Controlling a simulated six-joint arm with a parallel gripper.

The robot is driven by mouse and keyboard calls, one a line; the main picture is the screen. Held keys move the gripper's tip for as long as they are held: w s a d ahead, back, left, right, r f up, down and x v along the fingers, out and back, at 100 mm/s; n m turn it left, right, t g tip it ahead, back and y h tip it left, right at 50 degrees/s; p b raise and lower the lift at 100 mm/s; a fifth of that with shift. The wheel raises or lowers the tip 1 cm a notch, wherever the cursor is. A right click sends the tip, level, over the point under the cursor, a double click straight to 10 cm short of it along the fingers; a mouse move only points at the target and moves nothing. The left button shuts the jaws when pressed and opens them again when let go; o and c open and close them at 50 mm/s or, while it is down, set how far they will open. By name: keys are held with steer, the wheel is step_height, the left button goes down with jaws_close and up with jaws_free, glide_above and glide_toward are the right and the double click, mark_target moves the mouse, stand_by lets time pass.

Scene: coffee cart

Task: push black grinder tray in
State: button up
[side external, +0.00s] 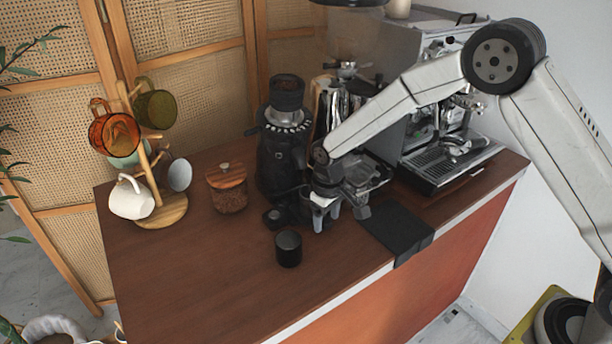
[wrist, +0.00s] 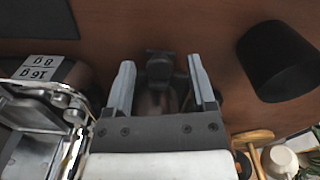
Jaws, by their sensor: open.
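The black grinder (side external: 276,160) stands upright on the brown wooden counter. A low black part (side external: 274,217), which looks like the grinder tray, sticks out at the grinder's base. My gripper (side external: 327,218) is low over the counter, to the right of this part and in front of the grinder. In the wrist view my gripper (wrist: 161,80) is open, its two fingers apart. A dark part (wrist: 158,66), probably the tray, shows in the gap between the fingers. I cannot tell whether a finger touches it. My gripper and wrist hide part of the grinder's base.
A black cup (side external: 288,249) stands near the gripper, to the right in the wrist view (wrist: 279,62). A wooden-lidded jar (side external: 227,190) and mug tree (side external: 160,205) stand left. A black mat (side external: 397,232) and espresso machine (side external: 440,160) are right. The front-left counter is clear.

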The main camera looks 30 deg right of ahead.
steer(key=shift+r, duration=0.1)
steer(key=shift+r, duration=3.85)
